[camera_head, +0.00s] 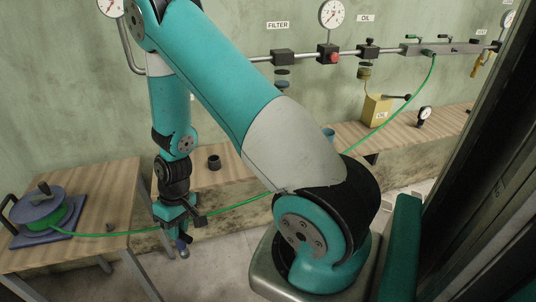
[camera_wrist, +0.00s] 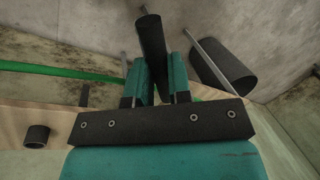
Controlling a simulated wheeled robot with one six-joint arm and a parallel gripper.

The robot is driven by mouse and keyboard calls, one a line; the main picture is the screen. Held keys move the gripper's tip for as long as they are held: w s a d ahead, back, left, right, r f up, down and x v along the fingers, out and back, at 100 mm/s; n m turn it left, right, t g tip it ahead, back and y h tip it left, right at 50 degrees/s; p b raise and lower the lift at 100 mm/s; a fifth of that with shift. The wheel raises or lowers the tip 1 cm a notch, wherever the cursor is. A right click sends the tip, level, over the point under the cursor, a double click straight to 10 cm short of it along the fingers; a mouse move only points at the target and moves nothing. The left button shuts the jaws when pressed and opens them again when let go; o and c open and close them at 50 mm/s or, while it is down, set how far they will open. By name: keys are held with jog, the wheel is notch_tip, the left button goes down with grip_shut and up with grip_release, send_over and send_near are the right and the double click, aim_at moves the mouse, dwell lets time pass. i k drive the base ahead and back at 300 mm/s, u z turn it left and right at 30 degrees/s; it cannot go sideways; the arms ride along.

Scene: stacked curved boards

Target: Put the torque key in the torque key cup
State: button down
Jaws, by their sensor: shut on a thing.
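My gripper (camera_head: 183,240) hangs low in the gap beside the left bench in the head view. In the wrist view its teal fingers (camera_wrist: 160,82) are shut on a dark bar, which I take to be the torque key (camera_wrist: 150,40). The key is small and mostly hidden in the head view. A dark, open-topped cup (camera_head: 214,162) stands upright on the middle bench, apart from my gripper, and appears to be the torque key cup. A dark round cup (camera_wrist: 37,135) shows on wood in the wrist view; I cannot tell whether it is the same one.
The left bench (camera_head: 85,190) carries a blue reel (camera_head: 42,212) with a green hose (camera_head: 230,207) crossing behind my gripper. A yellow oil can (camera_head: 377,110) and a blue cup (camera_head: 328,136) stand on the right bench.

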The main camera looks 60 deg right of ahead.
aim_at(216, 166)
jog(key=z, duration=1.4)
